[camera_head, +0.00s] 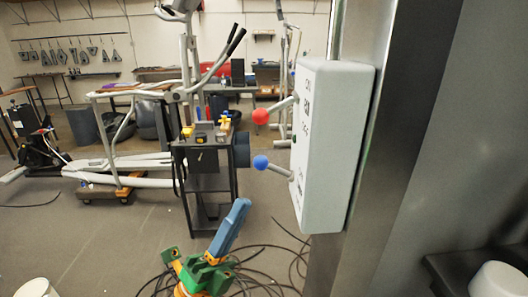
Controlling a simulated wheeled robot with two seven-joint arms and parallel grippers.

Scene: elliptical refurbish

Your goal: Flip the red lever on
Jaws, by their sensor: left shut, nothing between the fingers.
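The red lever (262,116) has a round red knob on a metal rod. It sticks out to the left from the upper part of a white switch box (334,150), its knob a little lower than the rod's base. A blue-knobbed lever (261,162) sticks out lower on the same box, its knob a little higher than its base. My left gripper (240,204), green with blue fingers, points up below and left of the box. It is shut and empty, apart from both levers. My right gripper is not in view.
The box is fixed on a metal post (385,150) at the right. Black cables (270,262) lie on the floor behind my left gripper. A dark tool cart (208,190) and exercise machines stand further back. The space left of the levers looks open.

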